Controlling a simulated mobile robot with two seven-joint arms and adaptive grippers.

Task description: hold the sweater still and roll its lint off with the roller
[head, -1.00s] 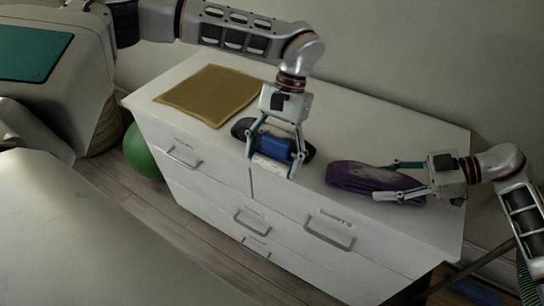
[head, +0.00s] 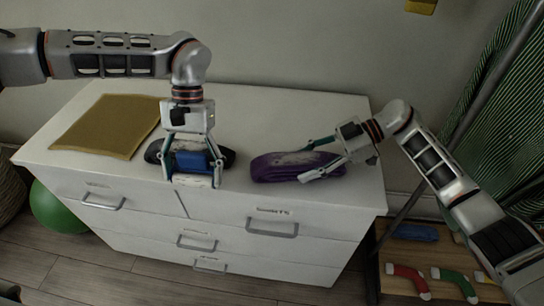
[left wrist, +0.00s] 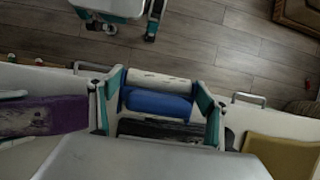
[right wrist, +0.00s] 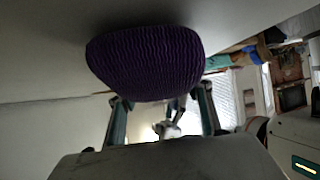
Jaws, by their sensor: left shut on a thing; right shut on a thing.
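A purple knitted sweater (head: 270,168), rolled up with a pale lint patch on top, lies on the white dresser. It also shows in the left wrist view (left wrist: 66,116) and the right wrist view (right wrist: 148,62). My right gripper (head: 308,161) is shut on its right end. My left gripper (head: 193,164) points down and is shut on a blue and white lint roller (head: 192,160), left of the sweater. In the left wrist view the roller's blue part (left wrist: 157,104) and speckled white cylinder (left wrist: 160,80) lie between the fingers. Whether the roller touches the dresser is unclear.
A dark, lint-flecked bundle (head: 226,156) lies beside the roller, partly hidden by my left gripper. A mustard cloth (head: 105,126) covers the white dresser's (head: 235,118) left end. A green ball (head: 55,208) sits on the floor. A low shelf (head: 405,262) holds socks at right.

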